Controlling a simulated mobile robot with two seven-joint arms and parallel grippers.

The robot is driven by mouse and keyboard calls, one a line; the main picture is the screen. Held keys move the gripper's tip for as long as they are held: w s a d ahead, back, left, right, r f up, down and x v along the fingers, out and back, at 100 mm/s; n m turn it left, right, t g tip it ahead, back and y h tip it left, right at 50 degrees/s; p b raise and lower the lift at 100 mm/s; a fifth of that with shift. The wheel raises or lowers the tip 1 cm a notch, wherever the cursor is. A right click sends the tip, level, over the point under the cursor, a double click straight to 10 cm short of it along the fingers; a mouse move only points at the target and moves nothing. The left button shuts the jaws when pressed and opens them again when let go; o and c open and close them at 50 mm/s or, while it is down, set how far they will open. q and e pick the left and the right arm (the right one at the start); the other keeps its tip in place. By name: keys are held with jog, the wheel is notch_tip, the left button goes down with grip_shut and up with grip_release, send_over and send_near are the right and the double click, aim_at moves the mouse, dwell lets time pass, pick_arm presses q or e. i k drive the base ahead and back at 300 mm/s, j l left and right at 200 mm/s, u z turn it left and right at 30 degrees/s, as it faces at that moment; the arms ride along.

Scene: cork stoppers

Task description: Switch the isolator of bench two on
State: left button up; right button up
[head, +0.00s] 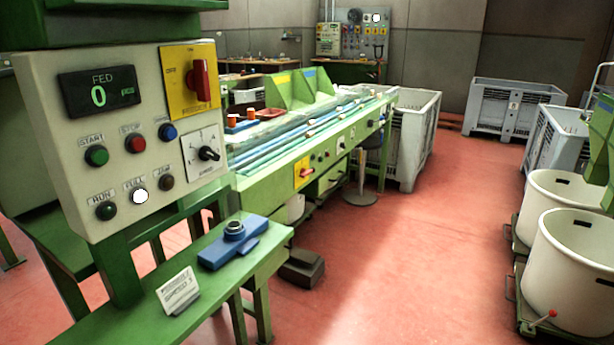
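A yellow isolator plate with a red rotary handle (201,84) is at the upper right of the near cream control panel (60,150). Its handle stands about upright, and "OFF" is printed to the left of it. A second, smaller yellow plate with a red handle (305,173) is on the front side of the long green bench (262,190) farther back. That handle looks tilted, closer to level than upright. I cannot read a bench number on either one. Neither of my grippers is in view.
The panel has a display reading 0, several buttons, a lit white lamp (140,196) and a dial (208,153). A blue device (232,250) and a small sign (178,292) are on the near green ledge. White tubs (570,270) line the right. The red floor (420,260) between is clear.

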aim_at(304, 174)
jog(key=i+l, duration=0.25)
jog(key=i, duration=0.25)
jog(key=i+l+z, duration=0.1)
jog(key=i, duration=0.45)
jog(key=i+l, duration=0.3)
jog(key=i, duration=0.2)
jog(key=i+l+z, duration=0.1)
jog(key=i, duration=0.4)
jog(key=i+l, duration=0.25)
jog(key=i, duration=0.3)
